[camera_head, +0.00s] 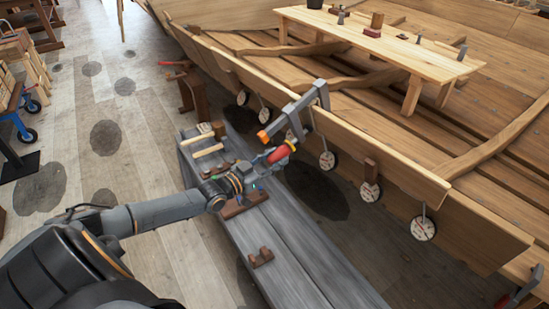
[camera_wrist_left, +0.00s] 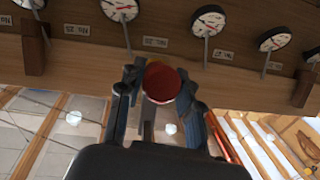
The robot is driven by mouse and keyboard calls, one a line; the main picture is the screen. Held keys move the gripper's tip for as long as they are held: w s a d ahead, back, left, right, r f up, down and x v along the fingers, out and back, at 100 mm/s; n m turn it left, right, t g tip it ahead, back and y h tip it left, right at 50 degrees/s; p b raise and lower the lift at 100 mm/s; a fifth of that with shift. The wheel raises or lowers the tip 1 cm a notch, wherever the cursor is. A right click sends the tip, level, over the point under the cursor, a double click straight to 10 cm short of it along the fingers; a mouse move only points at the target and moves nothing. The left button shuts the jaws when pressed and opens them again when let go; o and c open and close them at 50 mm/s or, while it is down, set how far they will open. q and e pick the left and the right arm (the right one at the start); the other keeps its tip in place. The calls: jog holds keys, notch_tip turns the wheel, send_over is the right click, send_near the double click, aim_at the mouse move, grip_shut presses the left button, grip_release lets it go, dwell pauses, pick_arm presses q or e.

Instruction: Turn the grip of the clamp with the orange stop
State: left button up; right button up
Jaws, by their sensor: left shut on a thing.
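The clamp (camera_head: 300,108) is a grey metal bar clamp set over the top edge of the hull planking, with an orange stop (camera_head: 263,136) at its bar's end. Its red grip (camera_head: 279,155) points down towards my left gripper. My left gripper (camera_head: 283,153) is shut on the red grip. In the left wrist view the grip's round red end (camera_wrist_left: 162,84) sits between the two dark fingers. The fingers hide part of the grip. My right gripper is in no view.
Round dials (camera_head: 327,160) hang along the hull planks (camera_head: 400,175). A grey plank bench (camera_head: 290,250) below my left arm carries wooden blocks and mallets (camera_head: 207,150). A wooden trestle bench (camera_head: 400,55) stands inside the hull. Floor at left is mostly clear.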

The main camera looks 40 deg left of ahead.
pick_arm(q)
jog(key=shift+r+m+t+y+p, duration=0.25)
jog(key=shift+m+y+p, duration=0.45)
jog(key=shift+p, duration=0.95)
jog(key=shift+f+m+y+p, duration=0.2)
jog(key=shift+m+y+p, duration=0.15)
jog(key=shift+p, duration=0.2)
jog(key=shift+m+t+y+p, duration=0.35)
jog(key=shift+m+y+p, duration=0.05)
jog(key=shift+m+y, duration=0.15)
jog(key=o, duration=1.2)
jog(key=shift+c, duration=0.2)
jog(key=shift+s+f, duration=0.1)
